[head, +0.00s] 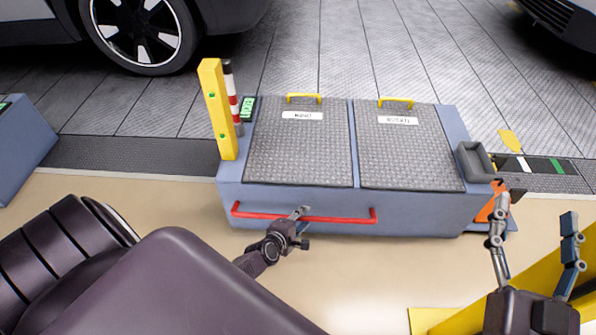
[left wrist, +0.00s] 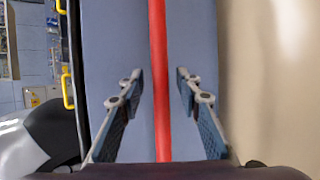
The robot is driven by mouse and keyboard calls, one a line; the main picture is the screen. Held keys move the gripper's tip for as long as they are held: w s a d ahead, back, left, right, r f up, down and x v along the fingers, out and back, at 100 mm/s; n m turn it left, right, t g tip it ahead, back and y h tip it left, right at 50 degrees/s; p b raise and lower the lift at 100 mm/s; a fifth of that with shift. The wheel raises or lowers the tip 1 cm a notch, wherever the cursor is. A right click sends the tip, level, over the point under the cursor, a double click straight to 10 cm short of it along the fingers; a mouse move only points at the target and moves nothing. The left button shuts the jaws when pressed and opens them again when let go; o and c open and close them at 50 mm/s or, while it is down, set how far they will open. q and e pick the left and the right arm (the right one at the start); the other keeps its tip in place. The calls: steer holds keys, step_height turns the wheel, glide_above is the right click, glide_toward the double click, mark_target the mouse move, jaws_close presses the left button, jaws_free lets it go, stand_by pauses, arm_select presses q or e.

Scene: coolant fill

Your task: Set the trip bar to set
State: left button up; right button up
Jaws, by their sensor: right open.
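The red trip bar (head: 345,219) runs level along the front face of the blue-grey cabinet (head: 420,222), bent in at both ends. My left gripper (head: 301,214) is at the bar, a little left of its middle. In the left wrist view the red bar (left wrist: 157,40) runs between the two parted fingers of my left gripper (left wrist: 158,84), with a gap on each side. Whether it touches the bar in depth is hard to tell. My right gripper (head: 532,207) is open and empty, at the right, away from the bar.
Two grey tread lids (head: 300,150) with yellow handles (head: 396,101) top the cabinet. A yellow post (head: 216,110) and a red-white striped post (head: 231,90) stand at its left end. A yellow structure (head: 470,318) is near my right gripper. Cars stand behind.

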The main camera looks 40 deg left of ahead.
arm_select(q)
steer(key=shift+s+d+r, duration=0.2)
steer(key=shift+s+r, duration=0.1)
steer(key=shift+s, duration=0.3)
steer(key=v, duration=1)
steer(key=shift+s+a+r, duration=0.15)
